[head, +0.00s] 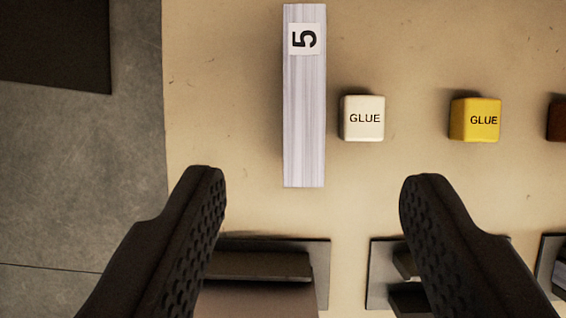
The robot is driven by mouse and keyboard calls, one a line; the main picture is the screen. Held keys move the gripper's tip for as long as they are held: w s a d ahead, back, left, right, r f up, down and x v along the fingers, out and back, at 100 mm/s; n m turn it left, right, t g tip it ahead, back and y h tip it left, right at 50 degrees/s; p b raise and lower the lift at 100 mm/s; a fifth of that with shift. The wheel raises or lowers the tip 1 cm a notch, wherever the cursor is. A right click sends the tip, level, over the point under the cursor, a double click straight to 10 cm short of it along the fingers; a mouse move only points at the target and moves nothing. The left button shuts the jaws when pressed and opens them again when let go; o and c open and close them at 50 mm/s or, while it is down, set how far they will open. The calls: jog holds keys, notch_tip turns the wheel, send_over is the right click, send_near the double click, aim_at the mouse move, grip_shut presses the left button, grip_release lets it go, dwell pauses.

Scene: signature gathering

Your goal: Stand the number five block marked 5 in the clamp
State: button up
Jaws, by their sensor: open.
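The number five block (304,130) is a long, pale, striped block lying on the tan table, with its long side running up and down the picture. A white label with a black 5, turned sideways, is near its far end. My gripper (314,178) is open and empty, with one dark ridged finger on each side of the block's near end and wide gaps to it. Grey metal fixtures, which look like clamps, are at the bottom: one at left (322,270), one at right (378,270). My fingers and the frame edge partly hide them.
A yellow GLUE cube (475,120) is further right, and a brown object (556,118) is cut off at the right edge. The tan table (220,90) is bare left of the block, ending at grey floor.

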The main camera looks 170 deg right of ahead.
aim_at(305, 107)
jog(key=shift+g, duration=0.4)
jog(key=x, duration=0.3)
jog(key=p+x, duration=0.1)
jog(key=x, duration=0.2)
jog(key=p+x, duration=0.1)
jog(key=x, duration=0.3)
jog(key=shift+s+f, duration=0.25)
jog(key=shift+s, duration=0.1)
jog(key=shift+w+p+x, duration=0.15)
jog(key=shift+p+x, duration=0.35)
jog(key=shift+x, duration=0.7)
jog(key=shift+w+p+x, duration=0.1)
jog(key=shift+p+x, duration=0.35)
jog(key=shift+x, duration=0.8)
jog(key=shift+d, duration=0.1)
jog(key=shift+f+b, duration=0.25)
jog(key=shift+b, duration=0.25)
grip_shut()
